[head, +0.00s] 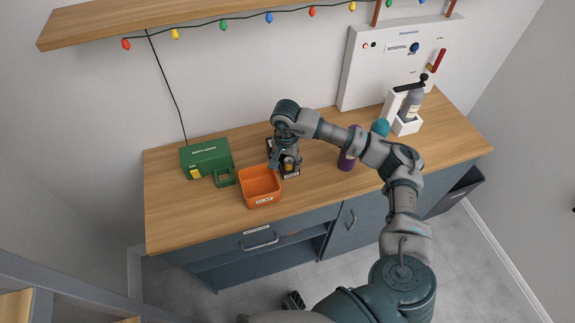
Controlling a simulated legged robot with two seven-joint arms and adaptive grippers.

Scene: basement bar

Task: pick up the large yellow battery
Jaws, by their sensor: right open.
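A small yellow piece, which looks like the yellow battery (289,164), shows at a dark holder with a white label (291,175) on the counter. My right gripper (281,163) points down over the holder, its open fingers close around or beside the yellow piece. The gripper and wrist hide much of the holder, and I cannot tell whether the fingers touch the battery. A dark gripper part, seemingly my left gripper (293,300), shows low at the bottom edge, away from the counter. Its fingers are too small to read.
An orange bin (260,198) stands just left of the holder. A green box (206,156) and a small green frame (224,177) are further left. A purple cylinder (347,160) stands to the right, near my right forearm. A wooden shelf (150,22) hangs above.

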